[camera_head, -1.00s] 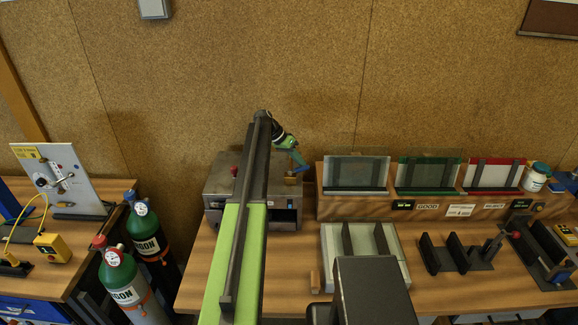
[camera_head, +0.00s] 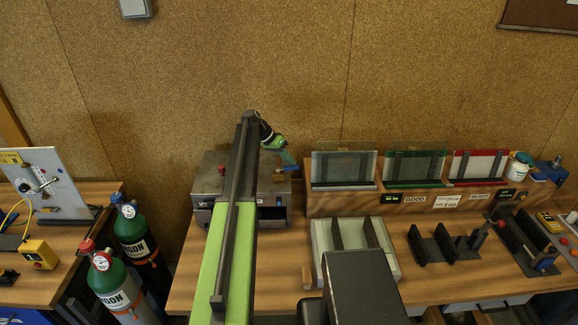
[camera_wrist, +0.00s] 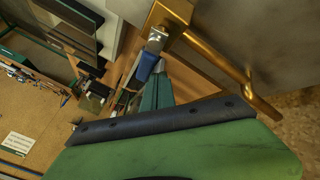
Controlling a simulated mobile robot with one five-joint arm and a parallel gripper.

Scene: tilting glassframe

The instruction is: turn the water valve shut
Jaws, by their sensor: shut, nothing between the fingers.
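A small brass fitting (camera_head: 279,174), likely the water valve, sits at the right front of a grey metal machine (camera_head: 212,181) in the head view. In the wrist view, brass parts (camera_wrist: 218,72) fill the upper right: a block, a slanting bar and a short post. My gripper (camera_head: 293,167), green with blue-ended fingers, hangs just above and beside the brass fitting. In the wrist view my gripper (camera_wrist: 155,36) is shut with its silvery tip overlapping the brass block. I cannot tell whether they touch. My arm hides part of the machine.
Right of the machine stands a wooden rack (camera_head: 340,201) with glass panels. A pale fixture (camera_head: 323,240) with dark rails stands in front of it. Gas cylinders (camera_head: 135,235) stand at left between the benches. A cork wall rises behind.

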